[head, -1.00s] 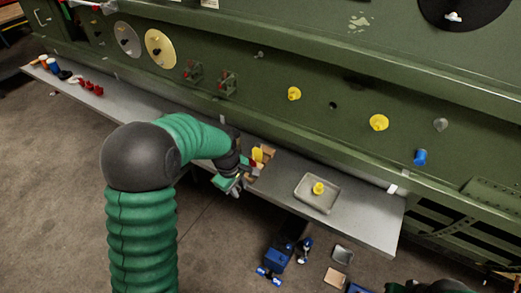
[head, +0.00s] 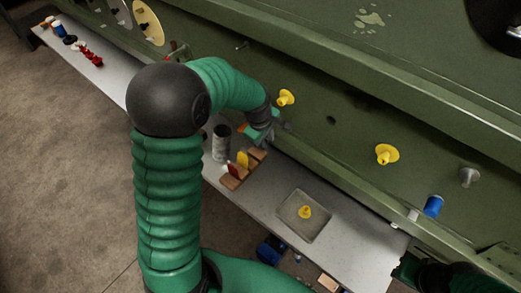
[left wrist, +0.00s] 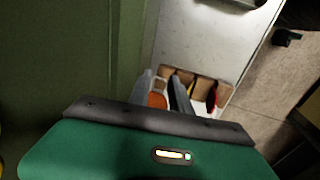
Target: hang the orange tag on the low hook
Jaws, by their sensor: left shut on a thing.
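My left gripper (head: 264,132) is shut on the orange tag (left wrist: 156,99) and holds it above the shelf, close to the green panel. In the left wrist view the tag shows between the two grey fingers (left wrist: 165,90), partly hidden by the gripper body. In the head view only a small orange patch (head: 243,128) of it shows. A small grey peg (head: 243,45) sticks out of the panel above and left of the gripper; I cannot tell whether it is the low hook. My right gripper cannot be made out.
A wooden rack (head: 232,182) with a yellow tag (head: 242,160) and a red tag stands on the shelf (head: 268,212), beside a grey cylinder (head: 221,142). A grey tray (head: 290,222) holds a yellow piece. Yellow knobs (head: 386,154) and a blue one (head: 433,206) jut from the panel.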

